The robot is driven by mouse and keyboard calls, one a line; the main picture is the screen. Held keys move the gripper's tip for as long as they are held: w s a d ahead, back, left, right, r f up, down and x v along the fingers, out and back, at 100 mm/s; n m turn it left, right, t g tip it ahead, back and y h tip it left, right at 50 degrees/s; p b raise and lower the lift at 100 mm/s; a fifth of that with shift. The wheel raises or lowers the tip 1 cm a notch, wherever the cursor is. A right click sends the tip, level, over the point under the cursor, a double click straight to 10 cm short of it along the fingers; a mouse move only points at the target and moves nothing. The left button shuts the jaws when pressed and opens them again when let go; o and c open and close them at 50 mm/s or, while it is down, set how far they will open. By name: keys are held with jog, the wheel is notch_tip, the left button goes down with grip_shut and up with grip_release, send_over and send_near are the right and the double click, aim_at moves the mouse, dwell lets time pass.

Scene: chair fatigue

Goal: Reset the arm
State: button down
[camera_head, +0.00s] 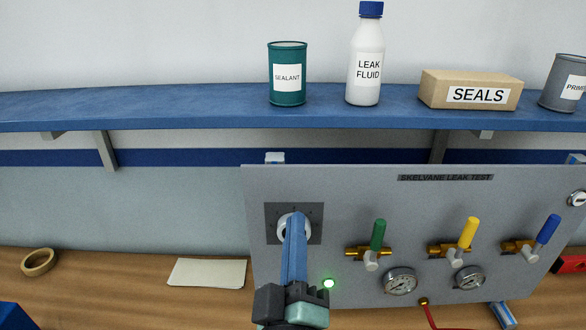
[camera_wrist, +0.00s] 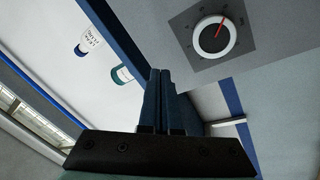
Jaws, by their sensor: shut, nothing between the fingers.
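My gripper (camera_head: 294,222) is in front of the grey leak test panel (camera_head: 350,185), at its left part. Its blue fingers point toward the panel and partly cover the round dial (camera_head: 285,219) on a dark square plate. In the wrist view the two fingers (camera_wrist: 161,72) lie side by side, closed with nothing between them. There the white dial (camera_wrist: 214,38) with a red pointer is up and right of the fingertips, and a gap shows between them.
Green (camera_head: 378,235), yellow (camera_head: 469,232) and blue (camera_head: 548,229) valve handles and two gauges are right of my gripper. A blue shelf (camera_head: 200,107) above holds a can, a bottle, a box and another can. A tape ring (camera_head: 38,262) lies on the bench at left.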

jog(key=s+r+m+t, duration=0.2)
jog(key=s+r+m, duration=0.1)
jog(key=r, duration=0.7)
jog(key=s+r+m+t, duration=0.2)
jog(key=s+r+m, duration=0.1)
jog(key=r, duration=0.8)
jog(key=s+r+m+t, duration=0.2)
jog(key=s+r+m, duration=0.1)
jog(key=r, duration=0.7)
jog(key=shift+s+a+r+m+t+y, duration=0.2)
jog(key=shift+s+r+m+t+y, duration=0.1)
jog(key=shift+r+m+y, duration=0.15)
jog(key=shift+f, duration=0.15)
